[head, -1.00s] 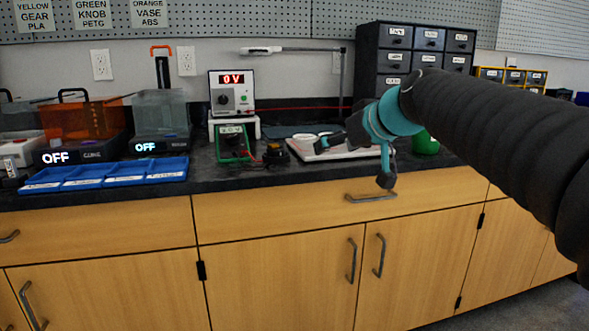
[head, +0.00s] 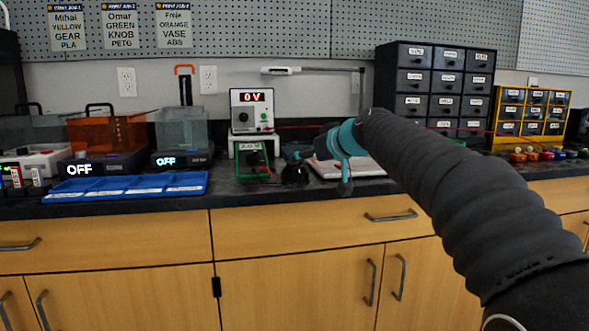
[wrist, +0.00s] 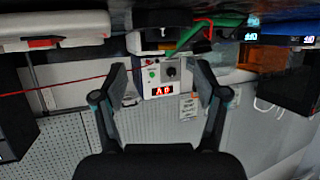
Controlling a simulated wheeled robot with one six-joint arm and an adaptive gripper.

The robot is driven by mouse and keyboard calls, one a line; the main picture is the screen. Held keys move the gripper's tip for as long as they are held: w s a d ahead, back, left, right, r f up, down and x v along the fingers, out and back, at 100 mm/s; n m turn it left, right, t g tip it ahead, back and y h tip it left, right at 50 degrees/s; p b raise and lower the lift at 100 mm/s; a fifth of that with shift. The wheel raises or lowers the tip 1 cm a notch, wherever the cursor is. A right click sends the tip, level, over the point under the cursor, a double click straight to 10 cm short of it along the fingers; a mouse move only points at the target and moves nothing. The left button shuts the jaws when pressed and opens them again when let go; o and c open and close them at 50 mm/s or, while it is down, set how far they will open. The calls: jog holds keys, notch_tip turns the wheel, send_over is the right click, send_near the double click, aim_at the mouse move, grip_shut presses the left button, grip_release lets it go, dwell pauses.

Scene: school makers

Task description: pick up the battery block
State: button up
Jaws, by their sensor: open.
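A small dark block (head: 295,173) stands on the black bench, right of the green meter, and may be the battery block; I cannot read any marking on it. In the upside-down wrist view a dark block (wrist: 165,18) shows at the top, beyond the fingertips. My gripper (wrist: 161,82) has its two fingers wide apart with nothing between them. In the head view my gripper (head: 303,154) is small and partly hidden by my wrist, and it points left close to the dark block. I cannot tell the exact gap.
A green meter (head: 252,158) and a power supply (head: 252,110) reading 0 V stand behind left. A blue tray (head: 125,187) lies further left. A white board (head: 360,168) lies to the right, partly behind my arm. Black drawers (head: 435,80) stand at the back. A red wire runs behind.

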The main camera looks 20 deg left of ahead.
aim_at(298, 166)
jog(key=shift+s+x, duration=0.2)
jog(key=shift+x, duration=2.4)
jog(key=shift+f, duration=0.2)
jog(key=c, duration=1.4)
